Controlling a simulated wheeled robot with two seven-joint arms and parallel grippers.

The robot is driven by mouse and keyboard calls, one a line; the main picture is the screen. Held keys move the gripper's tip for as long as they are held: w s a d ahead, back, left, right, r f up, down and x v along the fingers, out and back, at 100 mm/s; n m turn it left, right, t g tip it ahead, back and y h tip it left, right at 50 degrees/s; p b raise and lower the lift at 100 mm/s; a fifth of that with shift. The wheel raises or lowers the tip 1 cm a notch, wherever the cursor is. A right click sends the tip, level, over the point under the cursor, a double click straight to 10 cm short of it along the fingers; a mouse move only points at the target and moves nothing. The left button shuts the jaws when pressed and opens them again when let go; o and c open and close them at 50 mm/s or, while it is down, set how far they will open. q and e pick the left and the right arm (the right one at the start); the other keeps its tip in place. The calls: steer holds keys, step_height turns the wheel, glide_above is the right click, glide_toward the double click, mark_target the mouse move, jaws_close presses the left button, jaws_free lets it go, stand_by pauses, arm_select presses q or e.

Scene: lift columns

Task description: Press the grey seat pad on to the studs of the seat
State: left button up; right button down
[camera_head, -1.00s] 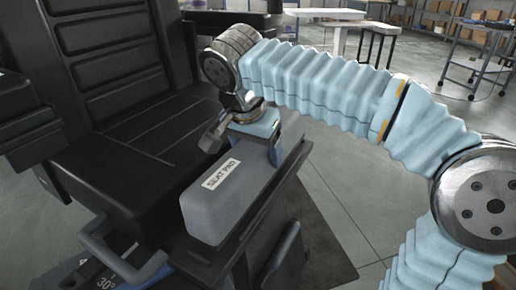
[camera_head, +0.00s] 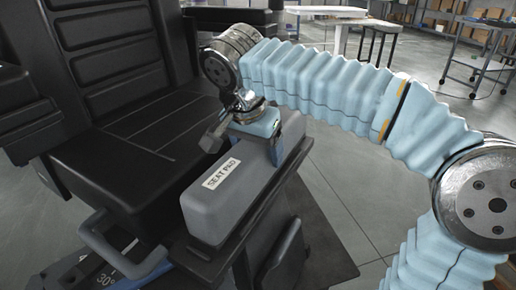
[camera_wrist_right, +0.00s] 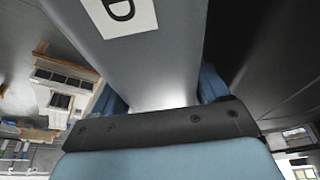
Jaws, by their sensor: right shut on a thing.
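The grey seat pad (camera_head: 222,203), labelled "SEAT PAD", lies along the right side of the black seat (camera_head: 125,160) in the head view. My right gripper (camera_head: 277,150) is shut on the pad around its far part. In the right wrist view the grey pad (camera_wrist_right: 165,65) runs between the two blue fingers of my right gripper (camera_wrist_right: 165,92). The pad's underside and any studs are hidden, so I cannot tell whether they touch. My left gripper is not in view.
A grey handle loop (camera_head: 115,250) and a blue part with angle marks are at the seat's front lower left. A white table (camera_head: 335,20) and a wheeled rack (camera_head: 480,50) stand far back. Open floor (camera_head: 345,175) lies to the right of the seat.

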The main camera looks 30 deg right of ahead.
steer(key=shift+f, duration=0.25)
steer(key=shift+f+b, duration=0.2)
steer(key=shift+b, duration=0.2)
steer(key=shift+f, duration=0.1)
stand_by(0.4)
steer(key=shift+f+b, duration=0.3)
steer(key=shift+f, duration=0.3)
stand_by(1.4)
jaws_free()
steer(key=shift+r, duration=0.2)
stand_by(0.3)
